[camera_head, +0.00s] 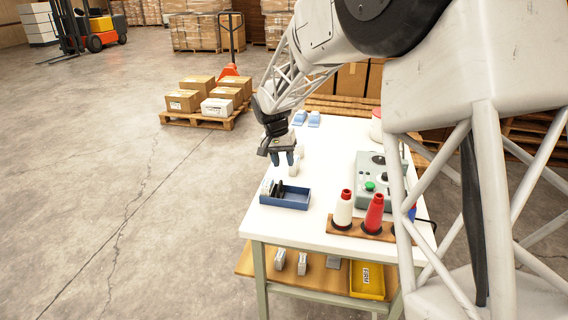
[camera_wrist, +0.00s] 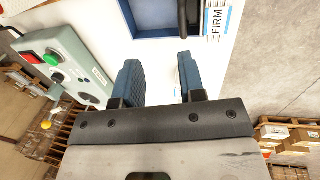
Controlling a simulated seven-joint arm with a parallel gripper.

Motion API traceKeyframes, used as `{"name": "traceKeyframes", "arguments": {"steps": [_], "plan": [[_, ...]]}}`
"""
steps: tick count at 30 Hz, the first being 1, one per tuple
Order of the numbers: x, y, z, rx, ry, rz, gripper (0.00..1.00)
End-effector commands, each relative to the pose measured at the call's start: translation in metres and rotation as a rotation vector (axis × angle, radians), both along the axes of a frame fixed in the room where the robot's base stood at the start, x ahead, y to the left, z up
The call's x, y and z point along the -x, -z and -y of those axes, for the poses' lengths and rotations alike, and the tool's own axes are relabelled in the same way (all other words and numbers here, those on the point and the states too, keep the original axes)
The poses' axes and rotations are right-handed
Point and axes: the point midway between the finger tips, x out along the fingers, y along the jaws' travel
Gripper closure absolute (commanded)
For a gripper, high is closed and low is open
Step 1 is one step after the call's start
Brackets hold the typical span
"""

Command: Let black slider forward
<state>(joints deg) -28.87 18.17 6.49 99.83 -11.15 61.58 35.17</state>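My gripper (camera_head: 283,158) is above the white table in the head view, behind the blue tray (camera_head: 296,203), with its blue fingers pointing down. In the wrist view, the two fingers of my gripper (camera_wrist: 160,75) stand apart with only white tabletop visible between them. A black piece (camera_head: 279,188) lies in the left part of the blue tray. The tray is cut off at the top of the wrist view (camera_wrist: 150,31), where a dark piece (camera_wrist: 190,12) also shows, apart from the fingers. I cannot tell for sure which dark piece is the slider.
A grey control box (camera_head: 370,182) with a green button stands at the table's right. White and red cones (camera_head: 374,212) stand on a wooden strip at the front. A label reading FIRM (camera_wrist: 217,22) is beside the tray. Small white objects (camera_head: 294,165) sit near my gripper.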

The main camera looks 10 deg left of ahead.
Motion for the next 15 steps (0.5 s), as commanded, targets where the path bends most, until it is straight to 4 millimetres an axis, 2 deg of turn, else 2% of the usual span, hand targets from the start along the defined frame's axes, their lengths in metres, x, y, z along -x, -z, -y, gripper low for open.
{"name": "traceKeyframes", "arguments": {"steps": [4, 7, 8, 15], "plan": [[0.000, 0.000, 0.000, 0.000, 0.000, 0.000, 0.63], [0.000, 0.000, -0.002, 0.000, 0.000, 0.000, 0.77], [0.000, 0.000, -0.004, 0.000, -0.001, 0.001, 0.78], [-0.003, 0.000, -0.031, -0.001, 0.000, 0.002, 0.78]]}}
